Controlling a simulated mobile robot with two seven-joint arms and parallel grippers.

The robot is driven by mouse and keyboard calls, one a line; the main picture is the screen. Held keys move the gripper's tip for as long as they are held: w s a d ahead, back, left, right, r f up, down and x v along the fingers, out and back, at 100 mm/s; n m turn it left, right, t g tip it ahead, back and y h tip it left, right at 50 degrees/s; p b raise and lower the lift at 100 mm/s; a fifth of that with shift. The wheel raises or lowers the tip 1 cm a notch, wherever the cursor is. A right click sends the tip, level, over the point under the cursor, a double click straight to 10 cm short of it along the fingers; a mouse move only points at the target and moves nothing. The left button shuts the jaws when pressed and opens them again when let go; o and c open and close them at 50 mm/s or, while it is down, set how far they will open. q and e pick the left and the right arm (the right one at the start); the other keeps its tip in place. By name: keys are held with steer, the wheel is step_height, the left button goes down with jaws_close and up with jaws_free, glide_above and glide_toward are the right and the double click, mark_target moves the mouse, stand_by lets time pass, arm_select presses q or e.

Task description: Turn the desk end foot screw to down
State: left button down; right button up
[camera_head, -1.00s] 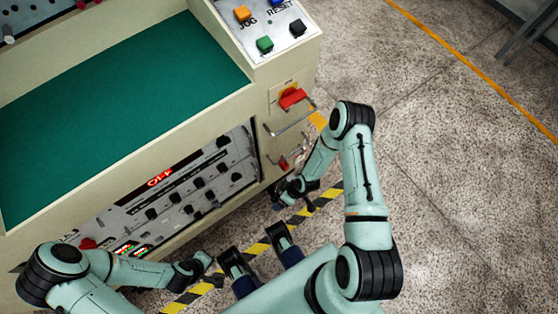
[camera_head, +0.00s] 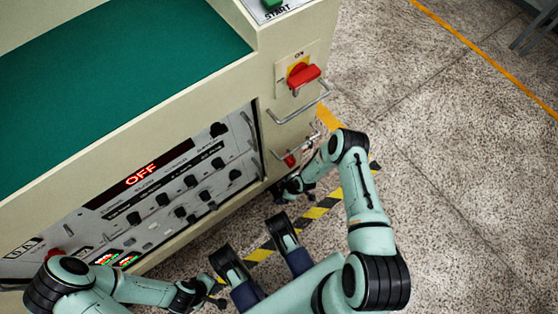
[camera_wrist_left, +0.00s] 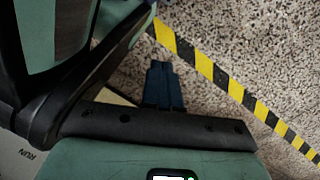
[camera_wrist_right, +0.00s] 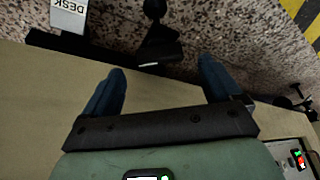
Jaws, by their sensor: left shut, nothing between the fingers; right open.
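The desk end foot screw appears to be the black part with a stem and a wide foot (camera_wrist_right: 158,47) low at the machine's edge in the right wrist view. A white plate reading DESK (camera_wrist_right: 68,15) is beside it, upside down. My right gripper (camera_wrist_right: 161,66) is open, with one blue finger on each side of the black part in the picture. Whether they touch it I cannot tell. In the head view the right gripper (camera_head: 287,190) is at the machine's lower corner and hides the foot. My left gripper (camera_wrist_left: 160,68) is shut and empty above the floor; it also shows in the head view (camera_head: 212,296).
The cream machine (camera_head: 330,30) has a control panel with an OFF display (camera_head: 141,174), a red rotary switch (camera_head: 304,77) and a metal handle (camera_head: 298,103) above the right arm. Yellow-black floor tape (camera_head: 318,209) runs along it.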

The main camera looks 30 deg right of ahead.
mark_target(279, 193)
arm_select(q)
steer(key=shift+s+a+f+g+b, duration=0.1)
steer(key=shift+s+f+g+b, duration=0.25)
steer(key=shift+s, duration=0.45)
steer(key=shift+s+a+f+g+b, duration=0.15)
steer(key=shift+s+f+b, duration=0.2)
steer(key=shift+s, duration=0.45)
arm_select(e)
steer(key=shift+x, duration=2)
steer(key=c, duration=1.1)
steer(key=shift+o, duration=0.2)
steer(key=shift+s+a+r+m+t+h+p, duration=0.15)
steer(key=shift+m+h+p, duration=0.2)
steer(key=shift+m+p, duration=0.45)
steer(key=shift+d+f+m+t+h+p, duration=0.15)
steer(key=shift+m+h+p, duration=0.25)
steer(key=shift+m, duration=0.7)
steer(key=shift+a+r+m+h, duration=0.15)
steer(key=shift+m+h, duration=0.1)
steer(key=shift+m, duration=0.55)
arm_select(q)
steer(key=w+r+t, duration=0.2)
steer(key=w+r, duration=0.1)
steer(key=w, duration=0.3)
steer(key=shift+d+p, duration=0.4)
arm_select(e)
steer(key=shift+m+t+h, duration=0.3)
steer(key=shift+m+h, duration=0.1)
steer(key=shift+m, duration=0.7)
